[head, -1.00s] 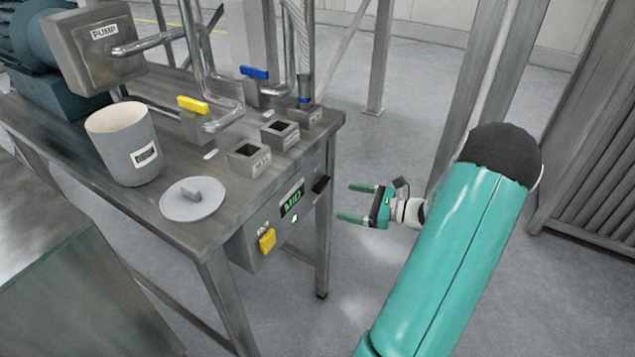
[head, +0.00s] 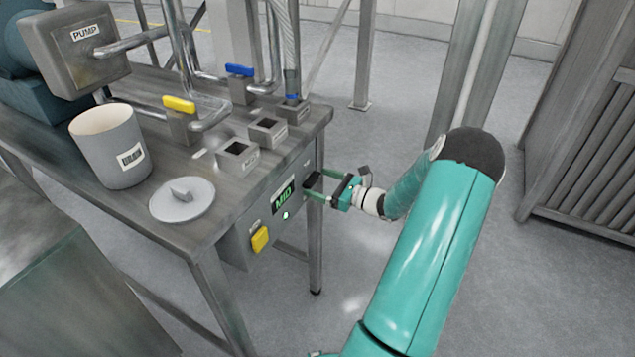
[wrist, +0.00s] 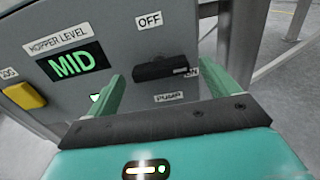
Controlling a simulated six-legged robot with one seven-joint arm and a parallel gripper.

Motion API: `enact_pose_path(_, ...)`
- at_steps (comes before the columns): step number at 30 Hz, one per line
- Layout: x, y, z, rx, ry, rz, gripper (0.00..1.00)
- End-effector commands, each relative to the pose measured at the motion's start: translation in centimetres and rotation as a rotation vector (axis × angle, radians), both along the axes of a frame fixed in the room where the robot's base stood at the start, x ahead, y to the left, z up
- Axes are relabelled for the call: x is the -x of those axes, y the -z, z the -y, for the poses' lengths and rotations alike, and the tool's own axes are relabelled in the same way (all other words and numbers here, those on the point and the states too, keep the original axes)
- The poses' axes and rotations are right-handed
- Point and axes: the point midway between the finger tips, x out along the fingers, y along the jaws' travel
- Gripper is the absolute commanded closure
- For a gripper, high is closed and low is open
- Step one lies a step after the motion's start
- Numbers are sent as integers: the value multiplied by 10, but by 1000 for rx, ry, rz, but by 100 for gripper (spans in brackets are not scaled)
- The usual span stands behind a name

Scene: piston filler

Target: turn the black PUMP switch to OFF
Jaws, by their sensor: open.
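The black PUMP switch (wrist: 158,68) is on the grey control panel (wrist: 110,25), with its handle lying nearly level and its right end by the ON label. The OFF label (wrist: 150,20) is above it and the PUMP label (wrist: 168,97) below. In the head view the switch (head: 311,182) is at the panel's right end, partly hidden by my gripper (head: 319,183). My gripper is open, with one green finger on each side of the switch in the wrist view. I cannot tell whether either finger touches it.
The panel also has a HOPPER LEVEL display (wrist: 73,64) reading MID and a yellow switch (head: 260,239) to the left. Above is a table (head: 225,195) with a grey cup (head: 105,160), a lid (head: 182,199) and yellow and blue valve handles.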

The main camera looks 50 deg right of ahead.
Motion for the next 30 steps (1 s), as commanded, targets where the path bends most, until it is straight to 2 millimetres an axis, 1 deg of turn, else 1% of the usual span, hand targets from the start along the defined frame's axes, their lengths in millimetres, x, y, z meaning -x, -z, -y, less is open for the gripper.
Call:
enact_pose_path(1,-6,0,-2,0,-2,0,13)
enact_pose_path(4,-13,0,-4,0,-1,1,13)
enact_pose_path(12,-15,0,-5,1,0,1,13)
enact_pose_path(13,-15,0,-5,1,0,0,15)
enact_pose_path(17,-15,0,-5,1,0,0,40)
enact_pose_path(18,-15,0,-5,1,0,0,48)
enact_pose_path(19,-15,0,-5,1,0,0,54)
enact_pose_path(20,-15,0,-5,1,0,0,57)
enact_pose_path(30,-15,0,-5,36,0,10,57)
